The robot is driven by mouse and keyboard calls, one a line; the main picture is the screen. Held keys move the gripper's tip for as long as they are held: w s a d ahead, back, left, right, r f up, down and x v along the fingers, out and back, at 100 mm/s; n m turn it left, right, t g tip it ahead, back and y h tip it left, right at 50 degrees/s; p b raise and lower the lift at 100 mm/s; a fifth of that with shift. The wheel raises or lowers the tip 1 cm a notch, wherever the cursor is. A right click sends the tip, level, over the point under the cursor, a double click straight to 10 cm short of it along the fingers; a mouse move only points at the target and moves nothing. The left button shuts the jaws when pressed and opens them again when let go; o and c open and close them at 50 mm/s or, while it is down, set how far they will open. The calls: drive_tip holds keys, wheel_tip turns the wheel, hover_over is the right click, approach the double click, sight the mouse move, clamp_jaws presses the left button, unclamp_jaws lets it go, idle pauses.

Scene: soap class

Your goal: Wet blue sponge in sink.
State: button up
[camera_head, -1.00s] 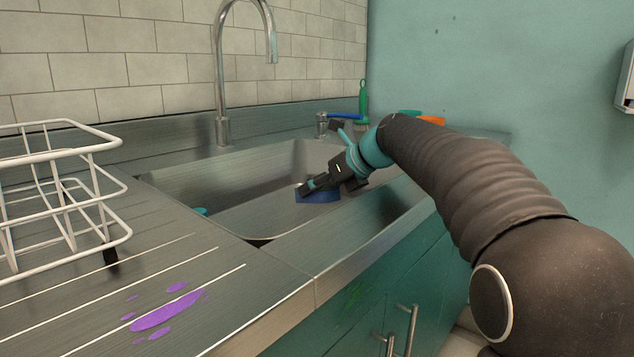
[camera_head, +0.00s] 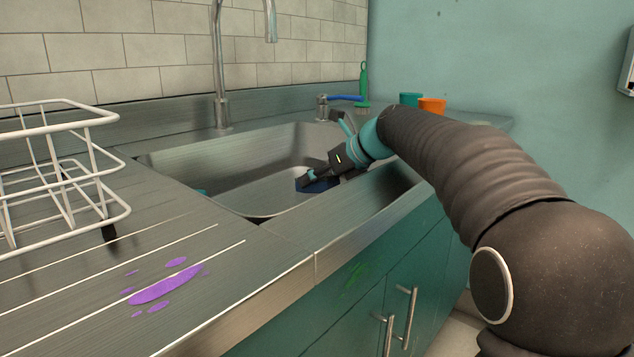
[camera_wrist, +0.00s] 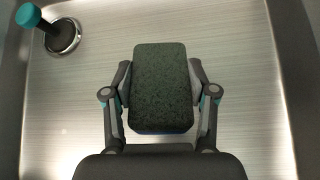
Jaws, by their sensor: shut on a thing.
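My gripper (camera_head: 308,179) is inside the sink (camera_head: 215,172), shut on the blue sponge (camera_head: 322,186). In the wrist view the sponge (camera_wrist: 163,88) shows its dark green speckled face, with a thin blue edge at the bottom, and my gripper's fingers (camera_wrist: 160,92) press on its two sides. The sponge is over the sink floor; I cannot tell whether it touches it. The tall curved tap (camera_head: 221,70) stands behind the sink, left of the sponge. No water is seen flowing from it.
A white wire rack (camera_head: 60,180) stands on the draining board at left. Purple spots (camera_head: 165,290) lie in front of it. Green (camera_head: 411,100) and orange (camera_head: 432,105) cups stand behind my arm. A teal-topped plug (camera_wrist: 45,28) is in the sink.

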drive_tip(key=shift+r+p, duration=2.75)
drive_tip(key=shift+p, duration=0.4)
drive_tip(key=shift+r+p, duration=0.55)
drive_tip(key=shift+r, duration=0.8)
wheel_tip(320, 180, up, 8)
drive_tip(key=shift+r, duration=1.9)
